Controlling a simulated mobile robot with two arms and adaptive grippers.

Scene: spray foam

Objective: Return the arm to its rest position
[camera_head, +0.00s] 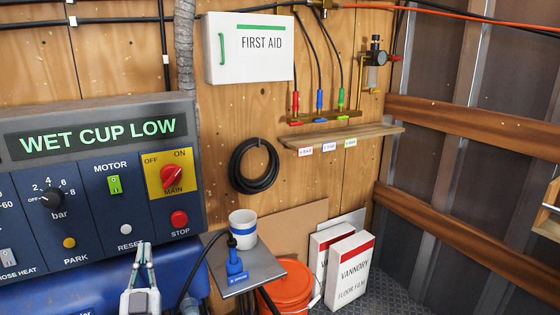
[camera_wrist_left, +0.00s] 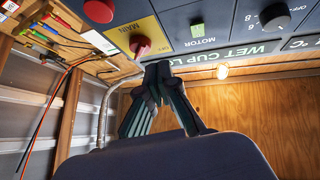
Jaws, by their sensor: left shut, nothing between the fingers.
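My left gripper (camera_head: 145,250) shows at the bottom of the head view, pointing up, with its fingertips together and nothing between them. It is in front of the lower part of the blue control panel (camera_head: 90,180), below the MOTOR switch and the RESET button. In the left wrist view the closed fingers (camera_wrist_left: 158,72) stand in front of the panel, near the red MAIN knob (camera_wrist_left: 140,45). I cannot tell if they touch the panel. My right gripper is in neither view.
A small grey shelf (camera_head: 262,272) right of the gripper holds a white cup (camera_head: 243,228) and a blue fitting (camera_head: 236,268). An orange bucket (camera_head: 290,290) and white VANNORY boxes (camera_head: 352,270) stand beyond. A first aid box (camera_head: 248,48) and black hose coil (camera_head: 254,165) hang on the wall.

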